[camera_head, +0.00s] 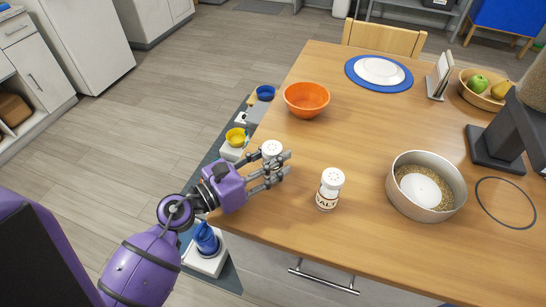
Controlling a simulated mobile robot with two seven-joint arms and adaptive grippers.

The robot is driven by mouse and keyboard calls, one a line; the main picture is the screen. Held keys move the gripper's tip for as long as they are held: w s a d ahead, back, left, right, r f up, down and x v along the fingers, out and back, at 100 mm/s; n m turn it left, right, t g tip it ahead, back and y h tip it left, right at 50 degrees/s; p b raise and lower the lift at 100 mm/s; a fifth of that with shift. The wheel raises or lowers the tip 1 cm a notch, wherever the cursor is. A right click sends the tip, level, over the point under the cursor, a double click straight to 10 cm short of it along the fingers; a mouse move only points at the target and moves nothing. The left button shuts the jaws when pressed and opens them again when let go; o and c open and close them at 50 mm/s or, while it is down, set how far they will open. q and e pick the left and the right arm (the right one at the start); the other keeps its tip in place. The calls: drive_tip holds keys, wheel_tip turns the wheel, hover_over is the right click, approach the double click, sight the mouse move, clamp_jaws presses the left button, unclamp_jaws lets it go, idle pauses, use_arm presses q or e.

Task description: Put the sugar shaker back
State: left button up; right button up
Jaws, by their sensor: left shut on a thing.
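My left gripper (283,165) is over the table's left edge, shut on a shaker with a white perforated cap (272,148). The fingers hide most of that shaker's body, so its label cannot be read and I cannot tell whether its base touches the table. A second shaker, with a white cap and a label reading SALT (329,190), stands upright on the wooden table (340,135), to the right of the gripper and apart from it. My right gripper is not in view.
An orange bowl (306,99) stands behind the gripper. A metal bowl of brown pellets with a white scoop or dish (425,205) stands right of the salt shaker. A dark stand (495,150) and fruit bowl (478,97) are farther right. The table's middle is clear.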

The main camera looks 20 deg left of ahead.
use_arm(q)
drive_tip(key=shift+r, duration=0.15)
drive_tip(key=shift+f, duration=0.3)
drive_tip(key=o, duration=1.3)
drive_tip(key=shift+r, duration=0.1)
